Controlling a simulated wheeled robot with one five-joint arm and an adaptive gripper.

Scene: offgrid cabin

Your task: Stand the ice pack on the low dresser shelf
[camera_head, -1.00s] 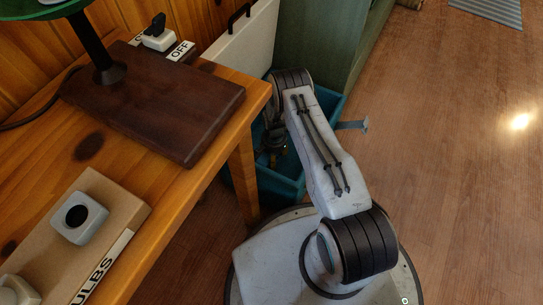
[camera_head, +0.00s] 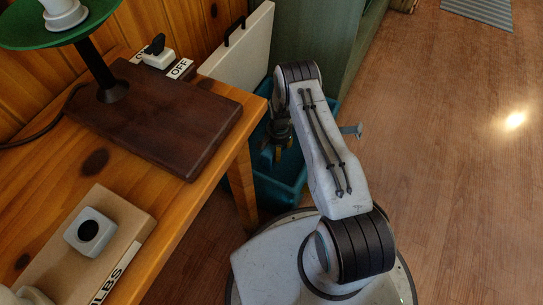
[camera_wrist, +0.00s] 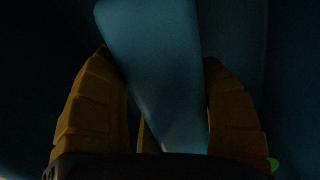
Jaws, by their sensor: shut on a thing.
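A pale blue, flat, slab-like thing, which looks like the ice pack (camera_wrist: 155,45), stands between the yellow fingers of my gripper (camera_wrist: 160,85) in the wrist view. My gripper is shut on it, and it leans slightly. In the head view my gripper (camera_head: 278,153) hangs inside the teal open bin (camera_head: 290,193), partly hidden behind my arm. The ice pack is hard to make out there. A green cabinet (camera_head: 312,40) stands behind the bin; I cannot tell whether it is the dresser, and no low shelf shows clearly.
A wooden table (camera_head: 150,215) stands close on the left, its corner and leg beside the bin. A white panel with a handle (camera_head: 240,50) leans behind. The floor (camera_head: 450,180) on the right is clear.

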